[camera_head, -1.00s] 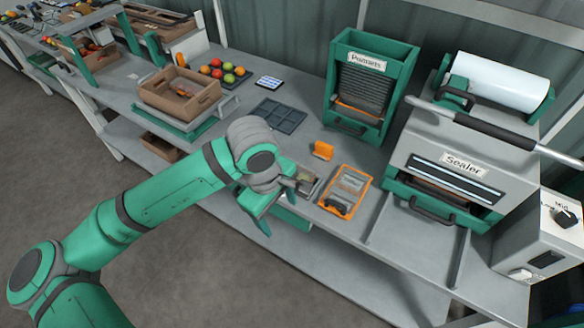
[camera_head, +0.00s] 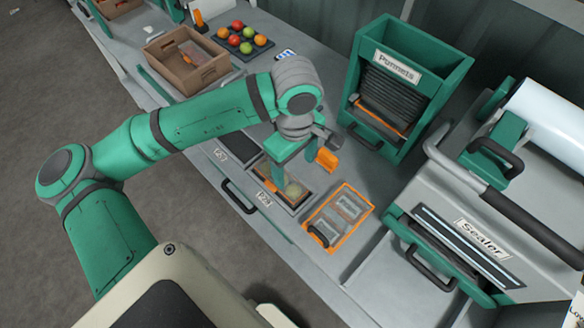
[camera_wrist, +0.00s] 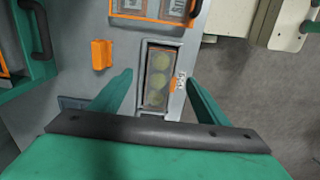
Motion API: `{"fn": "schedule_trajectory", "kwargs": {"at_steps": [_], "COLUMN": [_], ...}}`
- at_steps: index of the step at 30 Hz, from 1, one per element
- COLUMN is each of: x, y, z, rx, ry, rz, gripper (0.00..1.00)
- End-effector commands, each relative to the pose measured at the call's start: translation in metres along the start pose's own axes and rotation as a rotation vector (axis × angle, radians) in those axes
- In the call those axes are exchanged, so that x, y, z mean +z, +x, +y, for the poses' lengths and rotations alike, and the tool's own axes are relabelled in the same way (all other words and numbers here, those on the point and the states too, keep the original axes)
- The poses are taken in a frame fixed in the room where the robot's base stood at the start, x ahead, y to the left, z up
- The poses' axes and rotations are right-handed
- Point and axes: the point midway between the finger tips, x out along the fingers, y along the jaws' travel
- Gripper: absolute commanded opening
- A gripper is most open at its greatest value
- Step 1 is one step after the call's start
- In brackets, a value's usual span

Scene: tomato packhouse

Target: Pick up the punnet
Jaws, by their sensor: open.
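The black punnets are stacked in the green dispenser (camera_head: 385,92) labelled Punnets, on the right side of the bench. Under my gripper (camera_head: 283,172), a narrow rectangular tray or recess (camera_head: 297,206) holds pale yellowish round items; I cannot tell whether it is a punnet. It also shows in the wrist view (camera_wrist: 148,50), with three round items in a row. My gripper (camera_wrist: 158,80) is open, its green fingers on either side of that tray in the picture. The gap between fingers and tray cannot be judged. A clear pack (camera_head: 192,54) lies in the cardboard crate, partly hidden.
The cardboard crate (camera_head: 160,55) stands at the left, beside a black tray (camera_head: 262,46) of red, yellow and green tomatoes. An orange-edged tray (camera_head: 309,222) and an orange block (camera_head: 327,159) lie close to my gripper. The sealer (camera_head: 470,215) stands at the right.

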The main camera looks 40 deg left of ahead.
Motion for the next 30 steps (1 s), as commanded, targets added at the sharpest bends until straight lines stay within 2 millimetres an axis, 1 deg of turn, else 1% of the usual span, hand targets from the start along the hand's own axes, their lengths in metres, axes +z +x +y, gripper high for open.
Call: {"fn": "schedule_trajectory", "kwargs": {"at_steps": [2,9,12,17,20,25,27,30], "x": [0.0,-0.002,-0.001,-0.001,-0.001,0.0,0.0,0.0], "y": [0.006,0.041,0.051,0.059,0.07,0.094,0.101,0.106], "z": [0.0,-0.002,-0.002,-0.002,-0.004,-0.006,-0.006,-0.005], "rx": [0.0,-0.001,-0.001,-0.001,-0.002,-0.001,-0.001,0.001], "ry": [-0.002,-0.005,-0.004,-0.003,-0.003,-0.001,0.0,0.0], "rz": [-0.001,-0.001,-0.001,0.0,0.0,-0.001,-0.001,0.0], "gripper": [0.69,0.69,0.69,0.69,0.69,0.69,0.69,0.69]}}
